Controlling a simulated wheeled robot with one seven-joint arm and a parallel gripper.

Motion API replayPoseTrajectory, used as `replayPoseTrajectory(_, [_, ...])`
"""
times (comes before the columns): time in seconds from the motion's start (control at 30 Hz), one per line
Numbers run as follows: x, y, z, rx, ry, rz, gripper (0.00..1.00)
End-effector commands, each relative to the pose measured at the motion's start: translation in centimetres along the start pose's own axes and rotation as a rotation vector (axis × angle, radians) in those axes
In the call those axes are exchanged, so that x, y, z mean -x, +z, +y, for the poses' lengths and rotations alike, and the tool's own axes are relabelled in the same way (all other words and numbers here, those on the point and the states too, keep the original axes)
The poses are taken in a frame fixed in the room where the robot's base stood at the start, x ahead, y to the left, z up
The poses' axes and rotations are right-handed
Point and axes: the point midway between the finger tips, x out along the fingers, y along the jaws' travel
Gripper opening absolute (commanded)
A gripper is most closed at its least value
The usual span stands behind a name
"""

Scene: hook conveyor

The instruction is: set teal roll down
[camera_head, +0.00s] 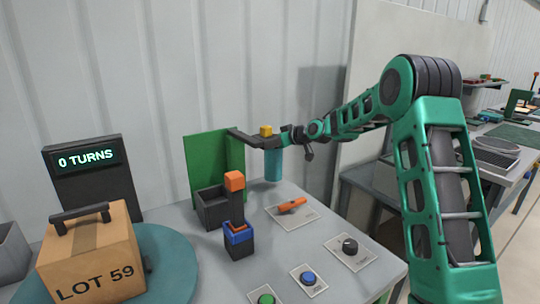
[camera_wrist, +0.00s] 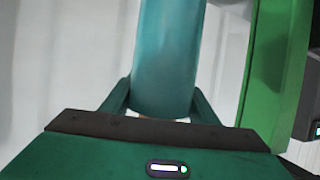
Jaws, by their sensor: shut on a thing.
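The teal roll (camera_head: 273,166) is an upright cylinder at the back of the grey table, just right of the green panel. My gripper (camera_head: 272,147) is shut on its upper part. The roll also fills the middle of the wrist view (camera_wrist: 166,55), with a finger on either side of it. I cannot tell whether its lower end touches the table top.
The green panel (camera_head: 205,165) stands close left of the roll. Before it are a dark open box (camera_head: 212,208) and an orange-topped post (camera_head: 235,182). An orange-handled switch (camera_head: 292,205), a black knob (camera_head: 350,246) and buttons lie nearer. A carton (camera_head: 90,255) stands at left.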

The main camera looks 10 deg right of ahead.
Motion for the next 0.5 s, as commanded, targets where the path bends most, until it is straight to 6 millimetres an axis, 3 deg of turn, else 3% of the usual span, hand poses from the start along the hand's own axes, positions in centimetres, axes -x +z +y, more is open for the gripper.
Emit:
replayPoseTrajectory(0.3, [-1.3, 2.9, -0.1, 0.001, -0.001, 0.002, 0.0])
replayPoseTrajectory(0.5, [-1.4, 3.2, -0.1, 0.002, 0.0, 0.003, 0.0])
